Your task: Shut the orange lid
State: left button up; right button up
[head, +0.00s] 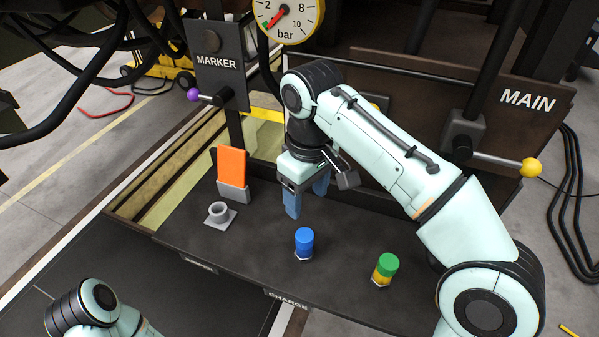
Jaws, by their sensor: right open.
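The orange lid (232,165) stands upright, open, on a grey hinge bracket (234,193) at the left part of the dark panel. A short grey round port (219,214) stands just in front of it, uncovered. My right gripper (307,197) points down to the right of the lid, apart from it. Its two blue fingers are open with nothing between them. My left gripper is out of view; only a piece of my left arm shows at the bottom left.
A blue capped knob (304,242) and a green and yellow knob (385,268) stand on the panel (345,235). Behind are a MARKER lever with a purple ball (194,95), a MAIN lever with a yellow ball (530,168), and a pressure gauge (287,14).

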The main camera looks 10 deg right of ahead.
aim_at(231, 160)
jog(key=k, duration=1)
